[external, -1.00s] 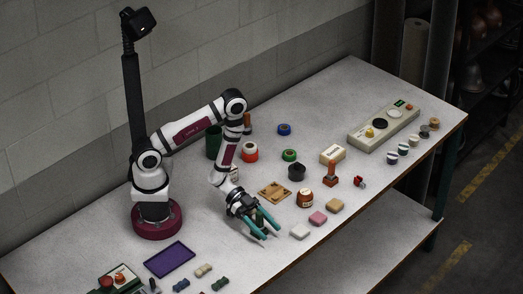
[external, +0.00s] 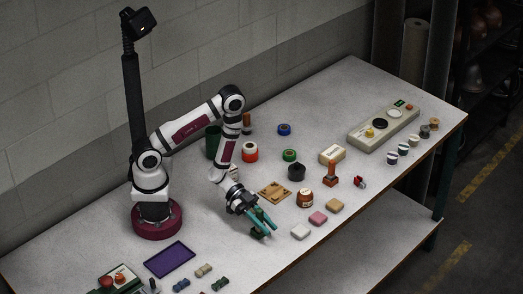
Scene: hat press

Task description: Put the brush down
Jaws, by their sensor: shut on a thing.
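My gripper (external: 269,228) is low over the near part of the table, its teal fingers pointing down and to the right. It is shut on a small dark green thing (external: 258,234) that shows just left of the fingertips; I take it to be the brush. The fingers hide part of it. It is at or close above the table top; I cannot tell whether it touches.
White, pink and tan blocks (external: 318,218) lie right of my gripper. A brown jar (external: 305,198) and a wooden board (external: 274,192) stand behind. A purple tray (external: 169,259) and small brush-like pieces (external: 203,270) lie to the left. Bare table separates them from my gripper.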

